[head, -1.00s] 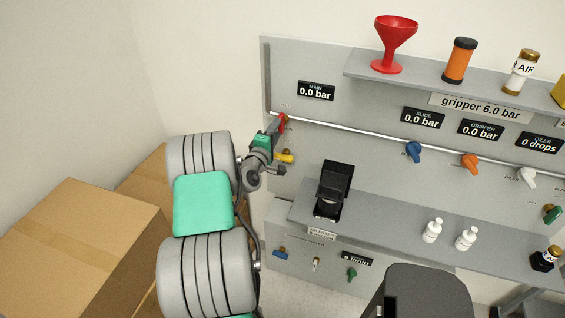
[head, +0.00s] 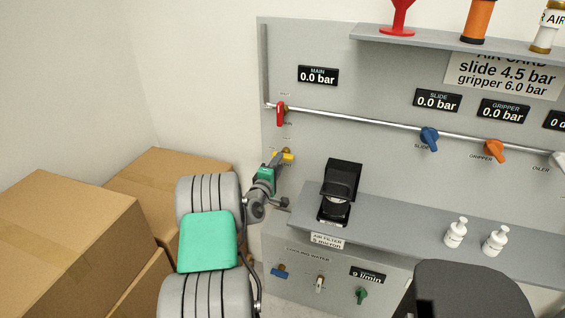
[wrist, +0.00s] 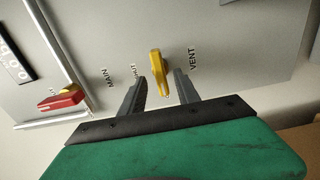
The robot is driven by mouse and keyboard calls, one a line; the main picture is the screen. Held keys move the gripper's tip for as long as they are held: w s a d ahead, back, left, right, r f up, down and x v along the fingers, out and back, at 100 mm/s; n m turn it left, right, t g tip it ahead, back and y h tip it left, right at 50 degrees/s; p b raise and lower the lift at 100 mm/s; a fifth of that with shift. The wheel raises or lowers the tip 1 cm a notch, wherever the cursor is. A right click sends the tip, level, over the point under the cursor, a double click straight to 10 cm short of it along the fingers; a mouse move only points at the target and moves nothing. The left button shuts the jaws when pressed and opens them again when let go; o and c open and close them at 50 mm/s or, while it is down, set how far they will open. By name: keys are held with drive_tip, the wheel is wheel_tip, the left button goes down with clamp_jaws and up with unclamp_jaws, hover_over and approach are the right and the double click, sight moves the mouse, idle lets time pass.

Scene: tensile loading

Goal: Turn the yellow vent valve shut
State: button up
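The yellow vent valve (wrist: 157,72) is on the grey panel beside the VENT label in the wrist view. Its handle points toward my gripper. It also shows in the head view (head: 287,156), partly behind my gripper. My gripper (wrist: 160,88) is open, with one dark finger on each side of the handle's lower end. I see gaps between the fingers and the handle, and cannot tell how deep the fingers reach. In the head view my gripper (head: 276,162) is at the valve.
The red main valve (head: 281,113) is above the vent valve on the pipe (head: 355,120). A black device (head: 341,184) stands on the lower shelf to the right. Cardboard boxes (head: 75,235) stand left of my arm. Blue (head: 429,139) and orange (head: 494,150) valves are farther right.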

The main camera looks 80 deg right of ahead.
drive_tip(key=d, duration=0.4)
drive_tip(key=shift+s+d, duration=0.25)
drive_tip(key=shift+d, duration=0.1)
drive_tip(key=shift+c, duration=0.4)
clamp_jaws()
